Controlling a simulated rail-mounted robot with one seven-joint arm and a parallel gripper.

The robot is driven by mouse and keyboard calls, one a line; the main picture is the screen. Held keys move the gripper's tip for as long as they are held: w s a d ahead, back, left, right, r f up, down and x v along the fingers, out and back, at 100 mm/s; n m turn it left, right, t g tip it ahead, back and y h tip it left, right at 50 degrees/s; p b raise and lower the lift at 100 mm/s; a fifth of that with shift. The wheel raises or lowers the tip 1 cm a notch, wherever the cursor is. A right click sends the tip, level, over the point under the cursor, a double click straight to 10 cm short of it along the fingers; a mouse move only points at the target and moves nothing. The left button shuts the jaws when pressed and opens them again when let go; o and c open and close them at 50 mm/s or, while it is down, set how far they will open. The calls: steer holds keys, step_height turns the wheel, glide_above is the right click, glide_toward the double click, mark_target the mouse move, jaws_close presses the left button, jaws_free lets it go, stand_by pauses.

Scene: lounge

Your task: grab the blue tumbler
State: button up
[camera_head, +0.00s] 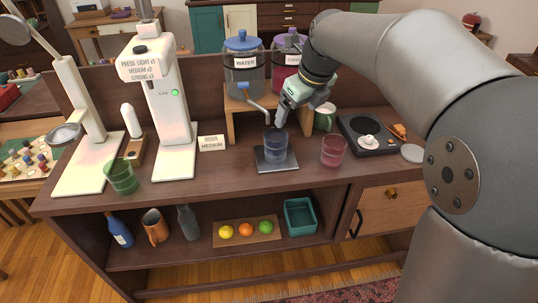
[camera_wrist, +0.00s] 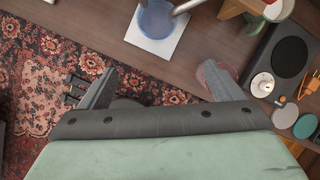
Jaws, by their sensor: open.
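The blue tumbler (camera_head: 275,144) stands upright on a dark square pad (camera_head: 262,164) on the counter, below the water dispenser's spout. In the wrist view the tumbler (camera_wrist: 156,20) shows at the top edge, partly cut off, on a pale square (camera_wrist: 172,50).
A water dispenser (camera_head: 243,65) stands on a wooden riser (camera_head: 231,121) behind. A pink tumbler (camera_head: 333,151) stands to the right, and a green mug (camera_head: 324,118) behind it. A white machine (camera_head: 168,110) and a green tumbler (camera_head: 121,177) are to the left. The counter's front strip is mostly clear.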

mark_target(276, 143)
steer(key=shift+m, duration=0.8)
steer(key=x, duration=0.6)
steer(key=w+a+b+x, duration=0.1)
steer(key=x, duration=1.1)
steer(key=shift+w+a+r+b, duration=0.2)
steer(key=shift+w+a+b, duration=0.05)
steer(key=shift+a+b, duration=0.1)
steer(key=shift+r, duration=0.1)
steer(key=c, duration=1.3)
steer(key=shift+r, duration=0.1)
steer(key=shift+c, duration=0.2)
